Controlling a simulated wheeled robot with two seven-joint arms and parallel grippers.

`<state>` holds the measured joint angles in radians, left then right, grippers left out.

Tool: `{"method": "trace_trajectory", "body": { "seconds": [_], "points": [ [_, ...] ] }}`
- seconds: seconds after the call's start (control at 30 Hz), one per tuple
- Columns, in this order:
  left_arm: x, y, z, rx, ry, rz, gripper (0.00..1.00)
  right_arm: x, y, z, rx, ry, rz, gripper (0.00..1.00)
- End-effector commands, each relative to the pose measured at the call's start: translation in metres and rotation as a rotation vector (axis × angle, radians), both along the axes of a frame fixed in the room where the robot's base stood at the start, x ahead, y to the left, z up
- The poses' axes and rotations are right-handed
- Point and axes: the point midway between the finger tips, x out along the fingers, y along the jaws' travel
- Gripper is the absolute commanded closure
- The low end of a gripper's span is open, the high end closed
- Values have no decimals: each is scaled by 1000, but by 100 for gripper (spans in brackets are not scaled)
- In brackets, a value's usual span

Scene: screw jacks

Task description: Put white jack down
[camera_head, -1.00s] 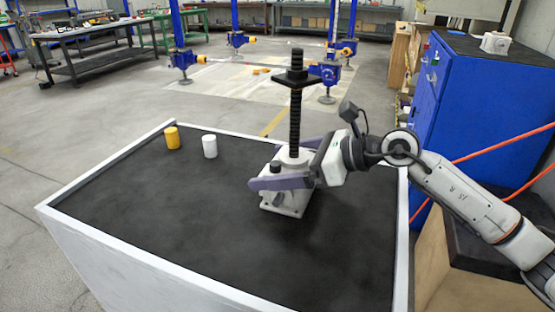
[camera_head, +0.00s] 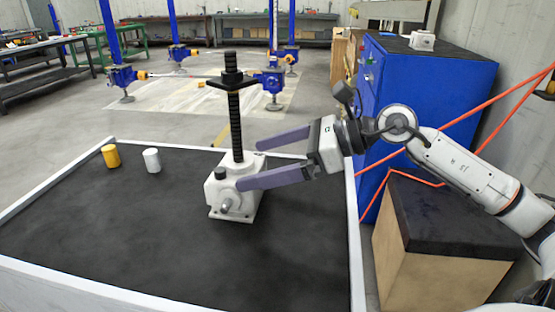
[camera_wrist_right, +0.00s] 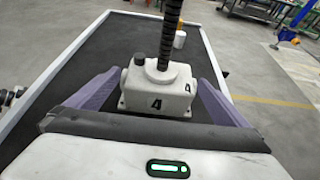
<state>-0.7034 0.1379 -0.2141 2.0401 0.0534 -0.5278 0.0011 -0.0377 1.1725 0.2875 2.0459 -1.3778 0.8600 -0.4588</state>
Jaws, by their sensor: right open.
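The white jack (camera_head: 236,193) stands upright on the black top of the table (camera_head: 150,240), with its black threaded screw (camera_head: 236,125) rising from it. My right gripper (camera_head: 250,163) comes in from the right, its two purple fingers open. One finger reaches in front of the jack's body and the other lies behind it. In the right wrist view the jack's body (camera_wrist_right: 160,92), marked with a 4, sits between the spread fingers, with a gap on at least one side. My left gripper is not in view.
A yellow cylinder (camera_head: 111,156) and a white cylinder (camera_head: 152,160) stand on the table left of the jack. A pale raised rim edges the table. A blue cabinet (camera_head: 415,100) and a black-topped wooden box (camera_head: 440,230) stand to the right.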

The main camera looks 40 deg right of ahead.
Motion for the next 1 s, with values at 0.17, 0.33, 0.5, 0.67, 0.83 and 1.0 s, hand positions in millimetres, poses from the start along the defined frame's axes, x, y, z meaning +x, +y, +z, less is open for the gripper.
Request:
{"method": "trace_trajectory", "body": {
  "seconds": [0.17, 0.33, 0.5, 0.67, 0.83, 1.0],
  "points": [
    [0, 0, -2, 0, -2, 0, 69, -13, -11, 6, 2, 1, 0, 0],
    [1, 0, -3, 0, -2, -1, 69, -20, -17, 10, 1, 1, 1, 0],
    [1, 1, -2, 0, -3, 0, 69, -21, -19, 12, 0, -1, 1, 0],
    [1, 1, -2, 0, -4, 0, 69, -21, -19, 12, 0, 0, 1, 0],
    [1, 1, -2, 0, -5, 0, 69, -21, -19, 12, 0, 0, 0, 0],
    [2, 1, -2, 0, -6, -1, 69, -21, -19, 12, 0, 0, 0, 0]
  ]
}}
